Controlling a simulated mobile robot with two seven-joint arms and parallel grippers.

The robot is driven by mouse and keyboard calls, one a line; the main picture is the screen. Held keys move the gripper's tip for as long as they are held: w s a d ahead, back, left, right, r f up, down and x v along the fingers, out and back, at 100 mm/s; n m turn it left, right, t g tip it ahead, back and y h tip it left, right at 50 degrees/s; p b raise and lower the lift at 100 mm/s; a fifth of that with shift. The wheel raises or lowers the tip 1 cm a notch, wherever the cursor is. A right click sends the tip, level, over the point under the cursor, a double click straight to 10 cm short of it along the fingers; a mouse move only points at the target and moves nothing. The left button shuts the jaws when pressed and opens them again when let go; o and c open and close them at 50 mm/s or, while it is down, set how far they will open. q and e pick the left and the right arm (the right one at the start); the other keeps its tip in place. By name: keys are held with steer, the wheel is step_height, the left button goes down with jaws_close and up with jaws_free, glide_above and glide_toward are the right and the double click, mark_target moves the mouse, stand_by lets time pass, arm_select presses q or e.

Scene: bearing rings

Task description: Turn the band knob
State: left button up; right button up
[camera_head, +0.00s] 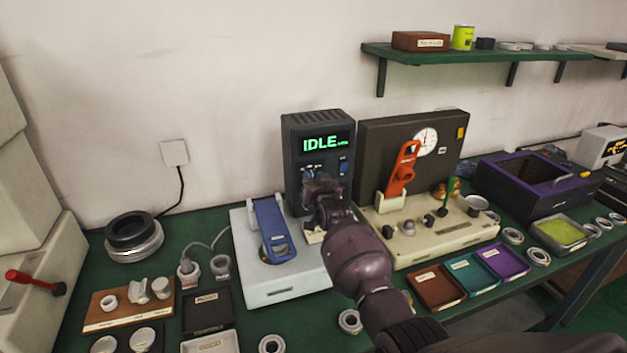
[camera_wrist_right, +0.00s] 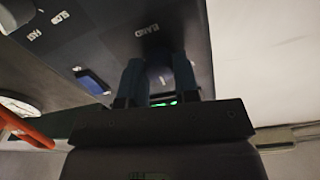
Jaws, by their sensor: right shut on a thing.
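The dark instrument box (camera_head: 290,150) stands at the back of the bench with a green display (camera_head: 326,143) reading IDLE and small text too small to read. My right gripper (camera_head: 318,182) is at the lower front of this box, its arm coming in from below. In the right wrist view, my gripper's two fingers (camera_wrist_right: 158,80) are shut on the band knob (camera_wrist_right: 159,72) beneath the BAND label (camera_wrist_right: 152,29). The fingers and shadow hide much of the knob, so its pointer cannot be read. My left gripper is not in view.
A blue button (camera_head: 344,161) sits beside the gripper on the panel. A white base with a blue lever (camera_head: 271,222) stands close in front. A tester with a red handle (camera_head: 402,172) stands close on the right. Small trays (camera_head: 436,287) and rings lie along the bench front.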

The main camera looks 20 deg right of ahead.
steer(key=n+b, duration=0.1)
steer(key=n, duration=0.8)
steer(key=shift+f+n, duration=0.1)
steer(key=shift+n, duration=0.3)
stand_by(0.7)
steer(key=o, duration=0.9)
steer(key=shift+s+f, duration=0.15)
steer(key=shift+s, duration=5.3)
steer(key=shift+d, duration=0.1)
